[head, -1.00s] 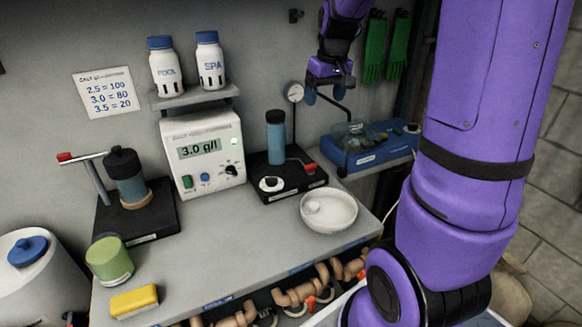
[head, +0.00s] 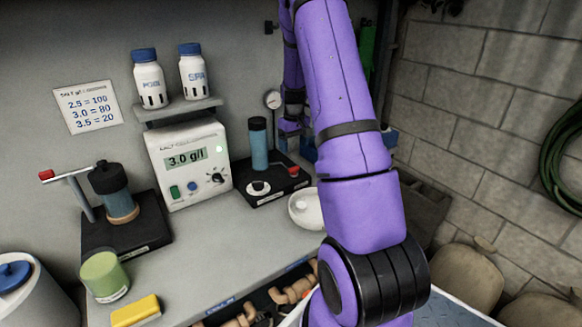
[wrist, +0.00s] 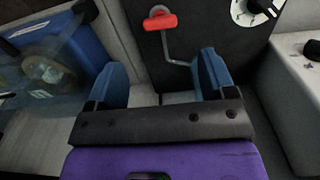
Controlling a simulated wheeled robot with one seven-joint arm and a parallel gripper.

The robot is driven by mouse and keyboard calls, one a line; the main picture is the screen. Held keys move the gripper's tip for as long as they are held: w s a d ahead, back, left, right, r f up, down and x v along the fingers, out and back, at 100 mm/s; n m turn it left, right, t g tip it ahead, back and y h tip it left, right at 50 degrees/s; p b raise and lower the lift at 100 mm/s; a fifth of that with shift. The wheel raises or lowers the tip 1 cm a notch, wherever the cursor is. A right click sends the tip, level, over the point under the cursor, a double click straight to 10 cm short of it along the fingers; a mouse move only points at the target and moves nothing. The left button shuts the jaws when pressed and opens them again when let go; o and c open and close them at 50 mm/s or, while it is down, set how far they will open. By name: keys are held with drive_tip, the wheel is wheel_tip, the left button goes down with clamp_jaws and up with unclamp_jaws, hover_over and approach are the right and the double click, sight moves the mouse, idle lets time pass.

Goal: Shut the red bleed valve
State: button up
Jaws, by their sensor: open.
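A red handle (wrist: 160,22) on a bent metal rod shows at the top of the wrist view, against a black base. In the head view a red handle (head: 294,171) lies at the right of the black base (head: 262,192) that carries a blue cylinder (head: 259,146). A second red-tipped lever (head: 46,175) is on the pump-like unit at the left. My gripper (wrist: 160,80) is open and empty, its blue fingers spread either side of the rod's line, with the red handle beyond them. In the head view my gripper (head: 290,126) is partly hidden by my arm.
A meter box (head: 188,165) stands left of the black base, under a shelf with two bottles. A white bowl (head: 305,209) sits in front. A blue case (wrist: 58,50) is left of my fingers in the wrist view.

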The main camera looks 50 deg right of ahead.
sight(294, 167)
wheel_tip(294, 167, down, 9)
drive_tip(key=shift+r, duration=0.1)
idle(0.3)
drive_tip(key=c, duration=0.9)
